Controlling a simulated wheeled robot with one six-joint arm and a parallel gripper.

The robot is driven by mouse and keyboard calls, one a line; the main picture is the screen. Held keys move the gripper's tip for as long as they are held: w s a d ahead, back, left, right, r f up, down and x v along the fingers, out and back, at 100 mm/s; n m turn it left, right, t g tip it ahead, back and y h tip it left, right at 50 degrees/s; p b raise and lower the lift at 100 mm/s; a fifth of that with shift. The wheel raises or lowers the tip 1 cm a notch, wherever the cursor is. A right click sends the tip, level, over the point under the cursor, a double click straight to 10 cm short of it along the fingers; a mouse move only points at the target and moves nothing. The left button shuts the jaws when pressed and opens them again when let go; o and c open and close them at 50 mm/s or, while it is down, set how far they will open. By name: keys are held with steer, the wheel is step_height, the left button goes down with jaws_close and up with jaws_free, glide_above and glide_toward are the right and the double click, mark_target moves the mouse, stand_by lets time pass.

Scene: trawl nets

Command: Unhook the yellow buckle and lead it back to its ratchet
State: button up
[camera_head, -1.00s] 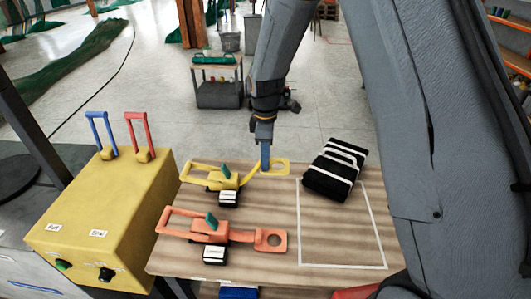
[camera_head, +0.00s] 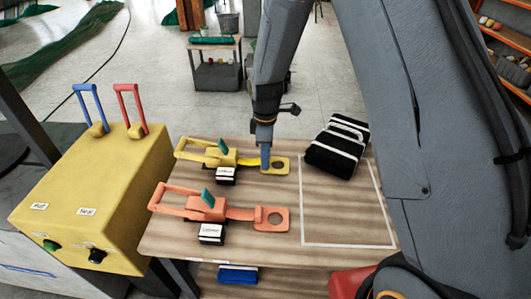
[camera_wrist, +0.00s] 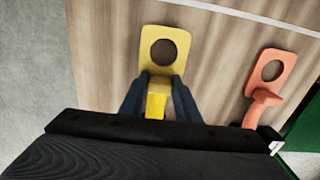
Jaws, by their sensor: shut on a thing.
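The yellow buckle (camera_head: 280,165) is a flat plate with a round hole, low over the wooden table on the end of a yellow strap. It also shows in the wrist view (camera_wrist: 164,31). My gripper (camera_head: 265,166) points down and is shut on the strap just behind the buckle plate. In the wrist view my two fingers (camera_wrist: 160,88) stand on either side of the yellow piece. The yellow ratchet (camera_head: 213,154), with a green tab and a looped handle, sits to the left on the table. No hook shows at the buckle's hole.
An orange ratchet (camera_head: 203,205) with its orange buckle (camera_head: 272,218) lies nearer the front. A black bundle with white stripes (camera_head: 337,147) lies at the back right, beside an empty white outline (camera_head: 348,243). A yellow control box (camera_head: 90,190) with two levers stands left.

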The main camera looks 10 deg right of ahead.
steer(key=shift+f, duration=0.25)
steer(key=o, duration=1.2)
steer(key=shift+r+b, duration=0.85)
steer(key=shift+r, duration=3.05)
